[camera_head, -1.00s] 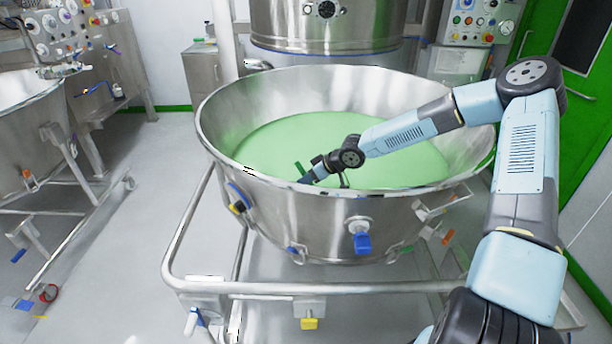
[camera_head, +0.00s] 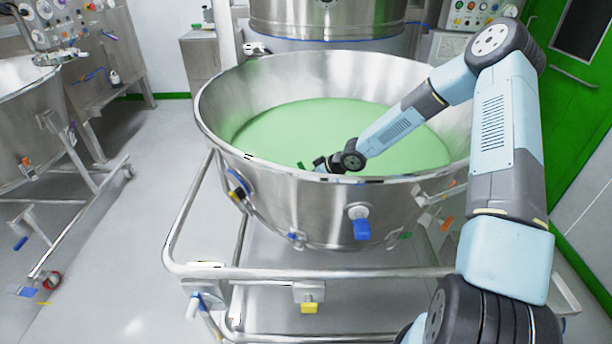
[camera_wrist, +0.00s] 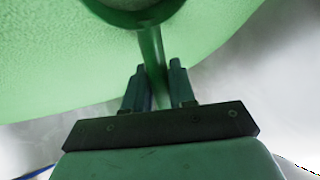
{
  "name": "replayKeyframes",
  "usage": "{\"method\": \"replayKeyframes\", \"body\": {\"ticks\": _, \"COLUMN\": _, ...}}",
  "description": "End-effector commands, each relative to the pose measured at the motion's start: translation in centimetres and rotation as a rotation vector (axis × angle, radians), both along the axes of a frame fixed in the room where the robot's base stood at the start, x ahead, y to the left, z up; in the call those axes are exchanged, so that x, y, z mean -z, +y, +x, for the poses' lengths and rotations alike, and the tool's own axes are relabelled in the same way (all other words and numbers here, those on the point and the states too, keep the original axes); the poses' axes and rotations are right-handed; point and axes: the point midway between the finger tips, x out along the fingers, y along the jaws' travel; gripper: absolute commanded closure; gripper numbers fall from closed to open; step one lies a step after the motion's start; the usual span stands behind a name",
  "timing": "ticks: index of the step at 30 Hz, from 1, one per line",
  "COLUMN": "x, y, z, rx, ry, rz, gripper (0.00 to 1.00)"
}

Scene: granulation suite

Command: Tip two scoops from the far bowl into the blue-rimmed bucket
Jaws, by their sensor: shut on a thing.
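A large steel bowl (camera_head: 330,205) on a wheeled frame holds pale green powder (camera_head: 340,125). My gripper (camera_head: 318,165) is inside its near rim, low over the powder, with the fingertips partly hidden by the rim. In the wrist view, my gripper (camera_wrist: 158,78) is shut on the green handle of a scoop (camera_wrist: 152,45). The scoop's rounded head is at the top edge of that view, against the powder; whether it holds powder cannot be seen. A second steel bowl (camera_head: 25,120) stands at the left, its inside mostly out of view. No blue-rimmed bucket is in view.
The bowl's tubular frame (camera_head: 330,272) juts toward me, with valves and coloured clips below the rim. A steel vessel (camera_head: 330,18) stands behind. A control panel (camera_head: 480,20) and a green door (camera_head: 570,90) are at the right. Floor (camera_head: 130,230) is clear between the bowls.

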Motion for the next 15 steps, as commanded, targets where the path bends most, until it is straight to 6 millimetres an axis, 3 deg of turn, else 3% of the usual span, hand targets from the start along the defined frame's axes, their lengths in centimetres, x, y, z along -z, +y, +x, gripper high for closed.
{"method": "replayKeyframes", "body": {"ticks": 15, "x": 1.9, "y": -1.7, "z": -1.2, "rx": 0.001, "ry": -0.001, "rz": -0.002, "gripper": 1.0}}
